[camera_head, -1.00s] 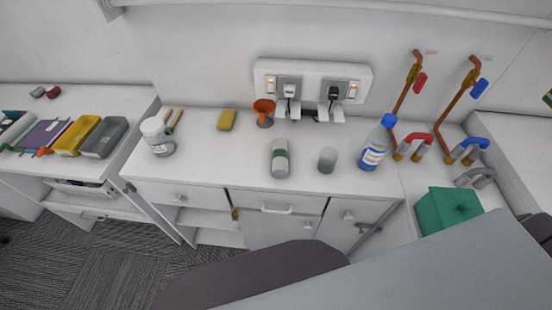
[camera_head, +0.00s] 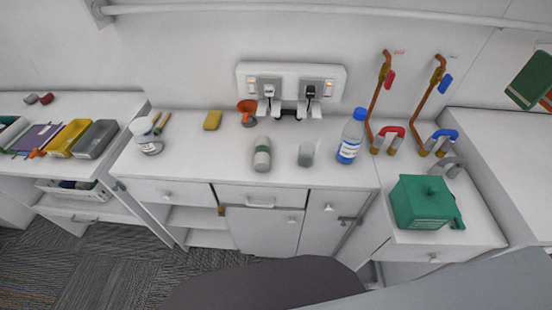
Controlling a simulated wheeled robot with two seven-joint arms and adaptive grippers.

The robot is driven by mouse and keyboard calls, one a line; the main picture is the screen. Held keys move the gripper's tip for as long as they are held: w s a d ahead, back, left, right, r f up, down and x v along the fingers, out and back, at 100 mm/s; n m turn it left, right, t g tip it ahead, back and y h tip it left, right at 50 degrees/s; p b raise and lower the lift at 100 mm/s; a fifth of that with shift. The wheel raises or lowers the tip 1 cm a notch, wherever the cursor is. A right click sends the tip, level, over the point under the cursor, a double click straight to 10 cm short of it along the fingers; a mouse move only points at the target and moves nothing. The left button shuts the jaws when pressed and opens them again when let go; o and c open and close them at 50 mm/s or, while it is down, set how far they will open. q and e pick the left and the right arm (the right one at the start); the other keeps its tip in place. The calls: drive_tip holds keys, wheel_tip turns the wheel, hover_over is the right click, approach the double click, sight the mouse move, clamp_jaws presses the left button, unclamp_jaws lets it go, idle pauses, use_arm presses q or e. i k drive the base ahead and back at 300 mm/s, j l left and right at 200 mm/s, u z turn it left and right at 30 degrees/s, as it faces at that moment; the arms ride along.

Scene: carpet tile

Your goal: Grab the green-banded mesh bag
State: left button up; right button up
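A small grey, rounded cylinder with a green band (camera_head: 262,154) stands on the white counter, left of a plain grey cup. It is the only green-banded thing I see, and it may be the mesh bag; mesh is too fine to make out at this size. Nothing touches it. Neither of my grippers is in view.
A green teapot-like container (camera_head: 424,203) stands at right. Cabinets (camera_head: 262,230) fill the front below.

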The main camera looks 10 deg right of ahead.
sight(261, 154)
drive_tip(key=k+l+z, duration=0.75)
drive_tip(key=z, duration=0.15)
drive_tip(key=l, duration=0.1)
